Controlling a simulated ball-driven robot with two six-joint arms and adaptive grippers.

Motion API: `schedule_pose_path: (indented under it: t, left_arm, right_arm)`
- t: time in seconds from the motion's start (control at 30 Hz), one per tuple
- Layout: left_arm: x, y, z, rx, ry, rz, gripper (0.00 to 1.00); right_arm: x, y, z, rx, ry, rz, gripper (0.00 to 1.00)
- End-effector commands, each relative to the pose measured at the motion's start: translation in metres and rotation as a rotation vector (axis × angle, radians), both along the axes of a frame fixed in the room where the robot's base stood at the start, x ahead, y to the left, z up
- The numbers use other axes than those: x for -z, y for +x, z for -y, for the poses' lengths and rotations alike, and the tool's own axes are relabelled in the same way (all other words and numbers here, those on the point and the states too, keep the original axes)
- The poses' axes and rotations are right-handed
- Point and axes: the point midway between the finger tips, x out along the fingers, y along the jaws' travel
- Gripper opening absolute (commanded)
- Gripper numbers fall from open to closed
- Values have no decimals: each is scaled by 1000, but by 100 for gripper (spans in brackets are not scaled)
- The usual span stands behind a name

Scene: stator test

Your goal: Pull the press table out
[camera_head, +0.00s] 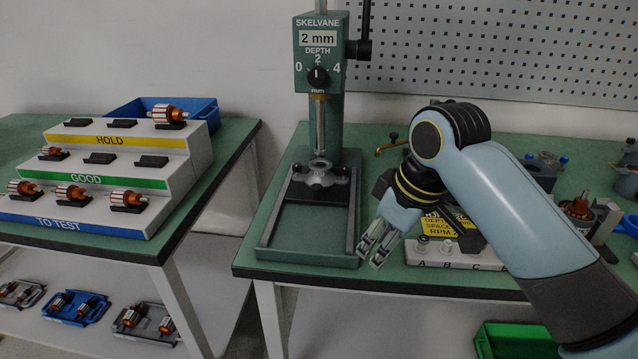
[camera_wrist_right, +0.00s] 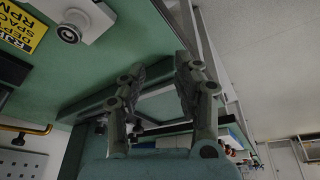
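The green press (camera_head: 321,60) stands at the back of the right bench. The frame's front part (camera_head: 312,228) is empty. My right gripper (camera_head: 371,246) points down beside the frame's front right corner, apart from the press table. In the right wrist view my right gripper (camera_wrist_right: 162,72) has its two fingers spread with nothing held between them; the press frame shows behind. My left gripper is not in view.
A grey block with lettered posts (camera_head: 423,252) and a yellow label stands right of my gripper. A stepped rack (camera_head: 110,172) with rotors stands on the left bench, a blue bin (camera_head: 205,108) behind it. A green bin (camera_head: 505,340) lies below the bench.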

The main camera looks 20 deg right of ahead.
Motion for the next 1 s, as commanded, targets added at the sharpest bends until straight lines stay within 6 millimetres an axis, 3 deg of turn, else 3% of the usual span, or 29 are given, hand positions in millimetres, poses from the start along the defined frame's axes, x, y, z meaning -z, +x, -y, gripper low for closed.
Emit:
schedule_pose_path:
  t: [0.03,0.23,0.33,0.47,0.63,1.0]
  left_arm:
    - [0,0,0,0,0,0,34]
    - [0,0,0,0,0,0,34]
    - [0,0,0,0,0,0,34]
    - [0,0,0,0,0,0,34]
    - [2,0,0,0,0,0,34]
    - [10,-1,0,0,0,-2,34]
  right_arm:
    - [-11,22,1,-32,6,9,32]
    - [-66,109,2,-211,51,32,32]
    - [-91,135,2,-275,71,44,32]
    - [-107,150,2,-318,83,53,32]
    - [-93,156,-3,-323,87,52,32]
    - [-27,174,-21,-322,86,52,32]
